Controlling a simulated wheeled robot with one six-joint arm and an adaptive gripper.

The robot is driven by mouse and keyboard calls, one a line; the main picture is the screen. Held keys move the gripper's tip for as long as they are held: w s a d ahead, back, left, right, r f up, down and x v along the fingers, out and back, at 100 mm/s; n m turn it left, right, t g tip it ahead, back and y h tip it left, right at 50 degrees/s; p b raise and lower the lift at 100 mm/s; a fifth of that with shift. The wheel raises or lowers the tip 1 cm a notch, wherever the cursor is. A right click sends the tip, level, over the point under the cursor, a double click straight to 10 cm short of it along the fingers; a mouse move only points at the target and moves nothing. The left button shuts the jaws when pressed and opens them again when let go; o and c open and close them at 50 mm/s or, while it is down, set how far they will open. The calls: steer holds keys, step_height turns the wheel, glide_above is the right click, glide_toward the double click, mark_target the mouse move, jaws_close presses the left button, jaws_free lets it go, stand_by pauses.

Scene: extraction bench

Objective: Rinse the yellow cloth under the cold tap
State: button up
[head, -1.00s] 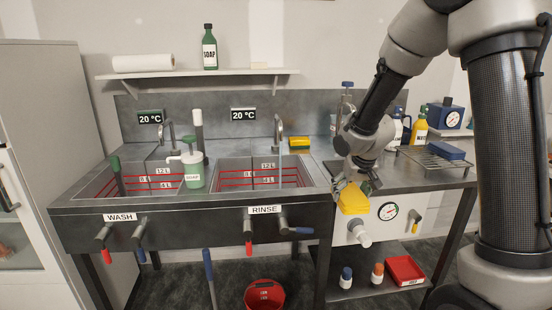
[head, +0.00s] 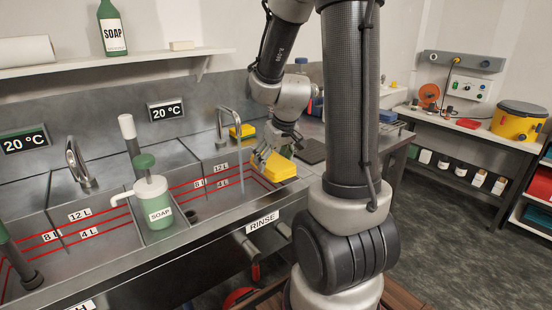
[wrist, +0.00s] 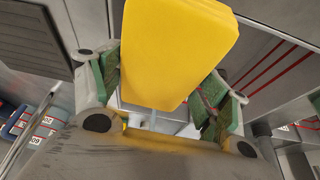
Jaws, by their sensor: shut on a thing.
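My gripper (head: 268,156) is shut on the folded yellow cloth (head: 279,166), at the right end of the rinse basin (head: 204,207). In the wrist view the cloth (wrist: 180,50) sits between the green finger pads of my gripper (wrist: 160,92). The red-handled lever (head: 255,268) is on the sink front below the RINSE label (head: 263,222). The blue lever handle is hidden, probably behind my arm.
A yellow sponge (head: 242,131) lies on the sink's back ledge beside the tap. A soap dispenser (head: 154,205) stands between the wash and rinse basins. Both displays read 20 °C. A side bench with a yellow bucket (head: 518,121) stands at the right.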

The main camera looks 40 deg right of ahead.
steer(key=shift+s+d+r, duration=0.25)
steer(key=shift+s+d, duration=0.4)
steer(key=shift+s, duration=0.3)
steer(key=w+a+f, duration=0.1)
steer(key=w+a, duration=0.1)
steer(key=w, duration=0.4)
steer(key=w+a+f, duration=0.1)
steer(key=w, duration=0.6)
steer(key=shift+a+f, duration=0.4)
steer(key=shift+s+d, duration=0.4)
steer(key=shift+s, duration=0.85)
steer(key=shift+s+d, duration=0.35)
steer(key=shift+s, duration=0.9)
steer(key=shift+s+d, duration=0.4)
steer(key=shift+s, duration=0.85)
steer(key=shift+s+d+r, duration=0.25)
steer(key=shift+s+r, duration=0.4)
steer(key=shift+s, duration=0.15)
steer(key=shift+s+d+r, duration=0.2)
steer(key=shift+s+r, duration=0.5)
steer(key=shift+s, duration=0.1)
steer(key=shift+s+d+r, duration=0.25)
steer(key=shift+s+r, duration=0.4)
steer(key=shift+s, duration=0.15)
